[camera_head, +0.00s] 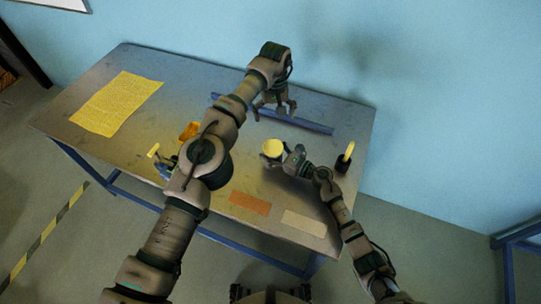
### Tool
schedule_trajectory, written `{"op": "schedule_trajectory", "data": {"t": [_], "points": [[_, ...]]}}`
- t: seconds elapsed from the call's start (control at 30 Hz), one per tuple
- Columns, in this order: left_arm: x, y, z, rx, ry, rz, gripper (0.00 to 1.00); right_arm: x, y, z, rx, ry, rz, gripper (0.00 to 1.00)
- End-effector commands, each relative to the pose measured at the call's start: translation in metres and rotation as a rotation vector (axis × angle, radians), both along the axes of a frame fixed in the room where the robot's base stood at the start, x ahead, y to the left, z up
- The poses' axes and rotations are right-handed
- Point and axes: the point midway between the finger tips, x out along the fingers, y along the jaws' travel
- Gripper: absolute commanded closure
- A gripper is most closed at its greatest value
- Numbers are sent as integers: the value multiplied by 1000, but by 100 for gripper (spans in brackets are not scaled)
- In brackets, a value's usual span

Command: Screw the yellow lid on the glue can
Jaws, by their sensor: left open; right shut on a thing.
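The round yellow lid (272,148) shows from above, right of the table's middle. It appears to lie on top of the glue can, whose body is mostly hidden under it and behind my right gripper. I cannot tell how tightly the lid sits. My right gripper (289,160) is at the lid's lower right, shut on what looks like the can below the lid. My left gripper (278,106) is open and empty, above the back of the table and apart from the lid.
The blue-grey table (185,80) has a blue bar (310,125) along its back. A yellow sheet (117,102) lies at left. A black holder (342,167) with a yellow-handled thing stands at right. Orange (250,203) and beige (304,222) patches lie in front. Small orange items (188,131) lie left of centre.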

Motion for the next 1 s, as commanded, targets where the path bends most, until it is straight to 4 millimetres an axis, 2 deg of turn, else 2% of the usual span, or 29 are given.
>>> {"op": "schedule_trajectory", "data": {"t": [0.03, 0.13, 0.17, 0.57, 0.67, 1.0], "points": [[0, 0, 0, 0, 0, 0, 1, 0, -1, -3, -3, 3, -2, 26], [0, 0, 0, 0, 0, 0, 1, 0, -1, -2, -2, 2, -2, 1], [0, 0, 0, 0, 0, 0, 1, 0, -1, -2, -2, 2, -1, 0], [0, 0, 0, -1, -1, 1, 1, -3, -5, -1, -2, 0, -1, 0], [0, 0, 0, 0, -1, 1, 1, -10, -16, -2, -3, 2, -1, 0], [0, 0, 0, 0, -1, 1, 1, -48, -76, -3, -3, 3, -2, 0]]}}
